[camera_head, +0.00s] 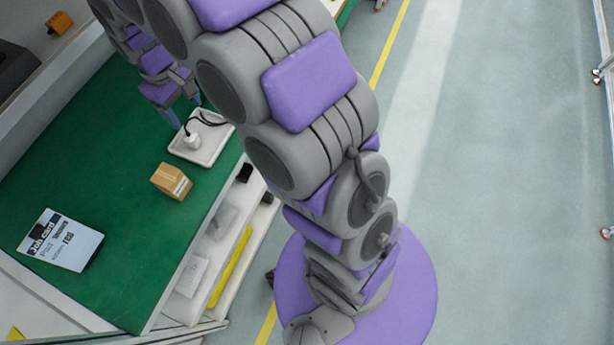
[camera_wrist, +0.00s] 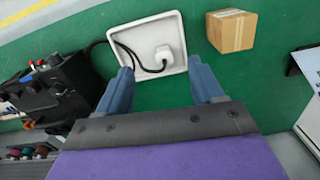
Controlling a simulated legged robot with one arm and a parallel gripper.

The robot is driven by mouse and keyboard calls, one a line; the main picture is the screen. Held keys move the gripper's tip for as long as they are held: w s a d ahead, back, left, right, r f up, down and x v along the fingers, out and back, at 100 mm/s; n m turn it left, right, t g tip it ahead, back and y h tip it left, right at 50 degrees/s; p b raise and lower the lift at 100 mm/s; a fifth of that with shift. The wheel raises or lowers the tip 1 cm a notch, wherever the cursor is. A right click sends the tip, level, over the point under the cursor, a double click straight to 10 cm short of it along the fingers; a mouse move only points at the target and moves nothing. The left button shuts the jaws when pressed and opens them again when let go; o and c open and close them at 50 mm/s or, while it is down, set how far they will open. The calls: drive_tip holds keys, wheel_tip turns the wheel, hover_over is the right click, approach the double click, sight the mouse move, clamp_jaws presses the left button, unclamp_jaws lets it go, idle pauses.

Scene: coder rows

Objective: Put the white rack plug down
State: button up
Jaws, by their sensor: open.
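The white rack plug (camera_head: 192,140) rests in a shallow white tray (camera_head: 212,151) on the green worktop, with its black cord in the tray. In the wrist view the plug (camera_wrist: 163,58) lies toward the right part of the tray (camera_wrist: 137,33), and the cord runs out past the tray's left edge. My gripper (camera_head: 185,112) is at the tray's far left side in the head view. In the wrist view my gripper (camera_wrist: 160,80) has its two blue-grey fingers wide apart, with the plug beyond and between them, apart from both. It holds nothing.
A cardboard box (camera_head: 171,181) stands beside the tray. A printed job card (camera_head: 61,240) lies farther along the green worktop (camera_head: 120,200). A black device with knobs (camera_wrist: 60,88) stands left in the wrist view. Shelves with bins (camera_head: 215,235) sit under the worktop's edge.

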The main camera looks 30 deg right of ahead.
drive_tip(key=s+d+r+m, duration=0.1)
drive_tip(key=s+d, duration=0.3)
drive_tip(key=s, duration=0.7)
drive_tip(key=s+d+r+m+g, duration=0.1)
drive_tip(key=s+d+r+m, duration=0.1)
drive_tip(key=s, duration=0.9)
drive_tip(key=s+d+r+m, duration=0.1)
drive_tip(key=s+d+m, duration=0.2)
drive_tip(key=s+d, duration=0.3)
drive_tip(key=s, duration=0.5)
drive_tip(key=shift+s+d+r+g, duration=0.25)
drive_tip(key=shift+d+r+g, duration=0.05)
drive_tip(key=shift+r, duration=0.05)
